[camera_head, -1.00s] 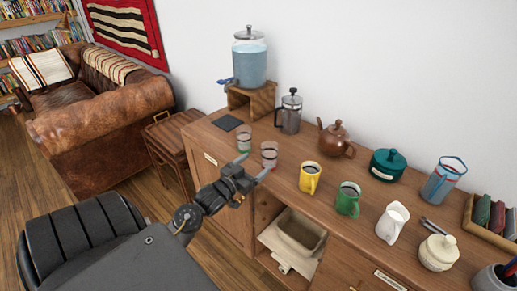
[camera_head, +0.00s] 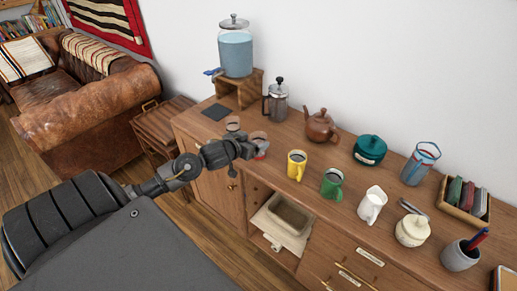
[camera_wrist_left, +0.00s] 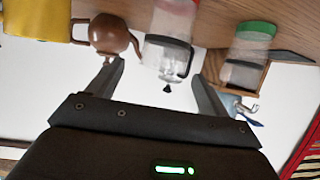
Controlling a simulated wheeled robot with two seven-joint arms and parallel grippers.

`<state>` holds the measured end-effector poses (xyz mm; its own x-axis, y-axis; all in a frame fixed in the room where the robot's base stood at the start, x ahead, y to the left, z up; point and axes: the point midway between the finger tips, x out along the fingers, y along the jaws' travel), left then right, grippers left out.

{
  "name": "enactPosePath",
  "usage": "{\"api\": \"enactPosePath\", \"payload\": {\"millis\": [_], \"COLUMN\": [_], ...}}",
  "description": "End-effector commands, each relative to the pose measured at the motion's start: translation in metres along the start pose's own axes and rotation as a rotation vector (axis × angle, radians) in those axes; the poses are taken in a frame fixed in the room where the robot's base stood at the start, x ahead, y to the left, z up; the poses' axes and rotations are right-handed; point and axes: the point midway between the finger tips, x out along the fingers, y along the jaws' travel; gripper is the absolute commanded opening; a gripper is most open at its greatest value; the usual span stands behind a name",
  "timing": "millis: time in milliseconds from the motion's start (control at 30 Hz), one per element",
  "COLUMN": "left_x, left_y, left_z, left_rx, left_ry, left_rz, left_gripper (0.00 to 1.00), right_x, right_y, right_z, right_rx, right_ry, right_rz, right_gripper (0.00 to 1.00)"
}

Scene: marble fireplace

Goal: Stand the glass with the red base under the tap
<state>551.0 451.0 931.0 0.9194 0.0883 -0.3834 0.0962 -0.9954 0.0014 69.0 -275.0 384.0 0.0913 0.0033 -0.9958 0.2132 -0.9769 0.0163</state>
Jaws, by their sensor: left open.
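The glass with the red base (camera_head: 261,146) stands on the cabinet top, partly hidden behind my left gripper (camera_head: 247,149). In the wrist view, which is upside down, its red base (camera_wrist_left: 174,14) shows at the top edge, just beyond the open fingers (camera_wrist_left: 158,70). The fingers are empty, and the glass lies ahead of them, roughly in line with the gap. The tap (camera_head: 211,72) with a blue handle sticks out from the water dispenser (camera_head: 235,52), which stands on a wooden stand (camera_head: 248,88). A dark square mat (camera_head: 215,112) lies below the tap.
A second glass (camera_head: 232,123), with a green base (camera_wrist_left: 257,28) in the wrist view, stands left of the red-based one. A French press (camera_head: 278,102), teapot (camera_head: 320,126) and yellow mug (camera_head: 296,164) stand behind and to the right. An open drawer (camera_head: 285,222) is below.

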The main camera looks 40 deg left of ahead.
Motion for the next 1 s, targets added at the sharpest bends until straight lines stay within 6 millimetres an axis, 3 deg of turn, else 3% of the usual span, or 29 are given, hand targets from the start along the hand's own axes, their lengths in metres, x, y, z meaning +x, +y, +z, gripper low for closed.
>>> {"api": "enactPosePath", "payload": {"millis": [100, 367, 700, 1000], "left_x": [0.013, 0.022, 0.065, 0.068], "left_y": [0.000, -0.001, -0.004, -0.003], "left_z": [0.000, 0.001, 0.006, 0.006], "left_rx": [0.000, 0.001, 0.002, 0.003], "left_ry": [0.001, 0.000, 0.000, 0.001], "left_rz": [0.000, 0.001, 0.000, 0.001], "left_gripper": [0.79, 0.79, 0.79, 0.77], "right_x": [-0.001, -0.002, -0.008, -0.008], "right_y": [0.002, 0.002, 0.001, -0.002], "right_z": [0.000, 0.000, -0.001, -0.002], "right_rx": [-0.001, -0.001, -0.001, 0.001], "right_ry": [-0.001, -0.002, -0.001, 0.000], "right_rz": [0.002, 0.002, 0.001, -0.002], "right_gripper": [0.36, 0.36, 0.36, 0.36]}}
